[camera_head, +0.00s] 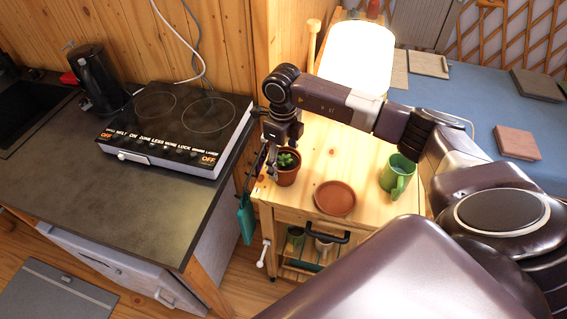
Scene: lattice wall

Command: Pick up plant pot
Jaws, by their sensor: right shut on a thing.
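The plant pot (288,176) is a small terracotta pot with a green plant (286,159) in it. It is at the left front corner of the wooden cart top (318,150). My right gripper (273,168) comes down from above at the pot's left side and is shut on the pot. The gripper partly hides the pot's left side. I cannot tell whether the pot's base touches the wood. My left gripper is not in view.
A terracotta saucer (335,198) and a green watering can (398,176) stand on the cart. A teal tool (246,218) hangs at its left side. At left, a counter (120,208) holds a cooktop (180,125) and a black kettle (97,78).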

